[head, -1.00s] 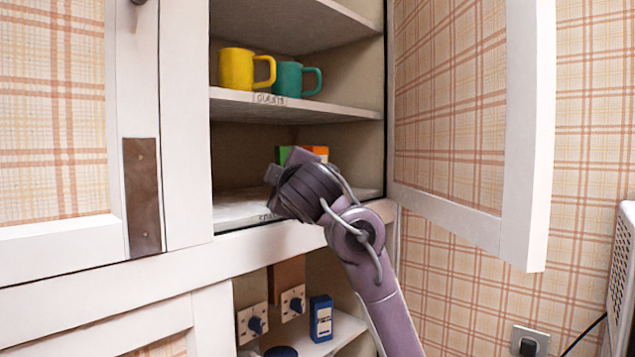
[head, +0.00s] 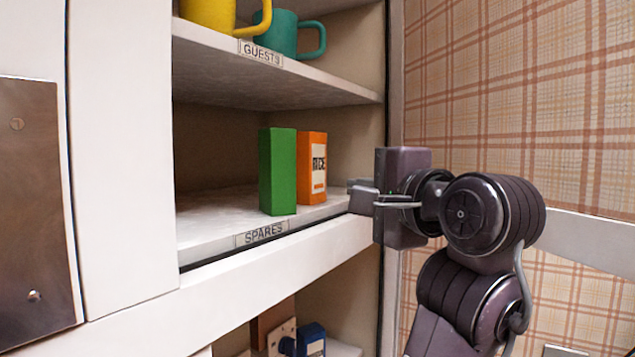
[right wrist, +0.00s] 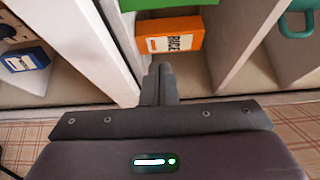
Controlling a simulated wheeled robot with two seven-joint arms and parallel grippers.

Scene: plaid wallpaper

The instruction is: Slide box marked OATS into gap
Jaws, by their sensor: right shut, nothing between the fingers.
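A green box (head: 278,172) stands upright on the shelf labelled SPARES, near its front edge. No lettering shows on its visible faces, and I see no OATS mark anywhere. An orange box marked RICE (head: 312,168) stands upright just right of it; I cannot tell whether they touch. In the right wrist view the orange box (right wrist: 172,36) lies beyond the fingertips, with part of the green box (right wrist: 165,4) past it. My right gripper (head: 358,190) is shut and empty at the shelf's right front end, apart from the orange box. My left gripper is out of view.
The shelf (head: 215,215) is bare left of the green box. Above, the GUESTS shelf (head: 335,92) holds a yellow mug (head: 215,14) and a teal mug (head: 280,38). A white upright edges the opening at left. A blue box (head: 311,340) stands below.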

